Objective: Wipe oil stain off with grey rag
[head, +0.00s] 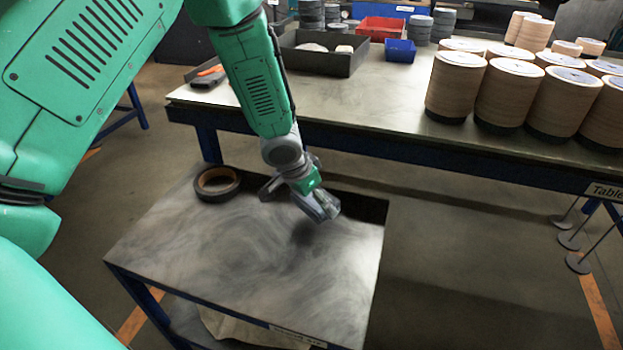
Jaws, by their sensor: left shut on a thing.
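My left gripper (318,203) reaches down over the right back part of a low metal-topped table (190,245). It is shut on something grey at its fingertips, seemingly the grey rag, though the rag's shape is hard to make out. A dark patch (307,233) lies on the tabletop just below the fingertips. I cannot tell whether it is the oil stain or a shadow. Grey swirling smears cover much of the top. My right gripper is not in view.
A dark ring (217,184) lies at the low table's back left corner. The low table's front is clear.

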